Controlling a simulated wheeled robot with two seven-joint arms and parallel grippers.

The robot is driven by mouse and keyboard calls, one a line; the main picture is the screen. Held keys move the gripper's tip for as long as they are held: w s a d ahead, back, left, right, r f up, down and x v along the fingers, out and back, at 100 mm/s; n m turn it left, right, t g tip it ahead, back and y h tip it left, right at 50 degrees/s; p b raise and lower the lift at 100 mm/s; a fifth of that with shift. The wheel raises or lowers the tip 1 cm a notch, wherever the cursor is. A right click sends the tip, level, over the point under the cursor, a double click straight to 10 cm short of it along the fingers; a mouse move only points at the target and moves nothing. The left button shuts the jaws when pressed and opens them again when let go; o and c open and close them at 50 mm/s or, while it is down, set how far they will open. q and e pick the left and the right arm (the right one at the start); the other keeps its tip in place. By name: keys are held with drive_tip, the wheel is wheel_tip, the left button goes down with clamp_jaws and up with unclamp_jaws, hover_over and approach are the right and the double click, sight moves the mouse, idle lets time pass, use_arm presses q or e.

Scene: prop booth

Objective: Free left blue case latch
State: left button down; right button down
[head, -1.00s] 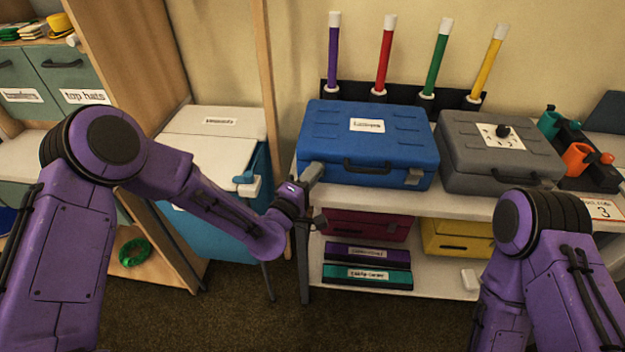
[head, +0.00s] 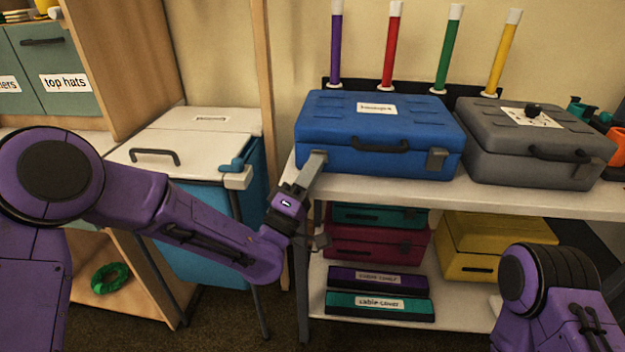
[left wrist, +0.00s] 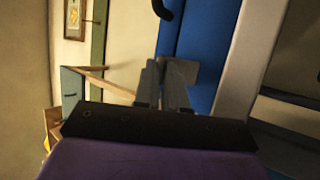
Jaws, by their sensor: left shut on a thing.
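The blue case (head: 378,133) lies closed on the white shelf top, its dark handle facing me. Its right latch (head: 437,159) is a grey piece lying against the front. My left gripper (head: 306,174) is at the case's front left corner, shut on the left latch. The fingers mostly cover that latch in the head view, and I cannot tell whether it is fastened. In the left wrist view, the fingers (left wrist: 162,88) meet the grey left latch (left wrist: 180,72) against the blue case (left wrist: 203,40). My right gripper is out of view.
A grey case (head: 530,145) stands close to the right of the blue case. Several coloured wands stand in a rack behind. A blue bin (head: 205,225) with a white lid is left of the shelf. Below are a yellow case (head: 490,248) and labelled boxes.

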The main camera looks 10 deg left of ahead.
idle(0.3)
use_arm(q)
drive_tip(key=c, duration=1.2)
unclamp_jaws()
drive_tip(key=b+v, duration=0.3)
drive_tip(key=v, duration=0.7)
drive_tip(key=shift+s+f, duration=0.2)
drive_tip(key=shift+a, duration=0.15)
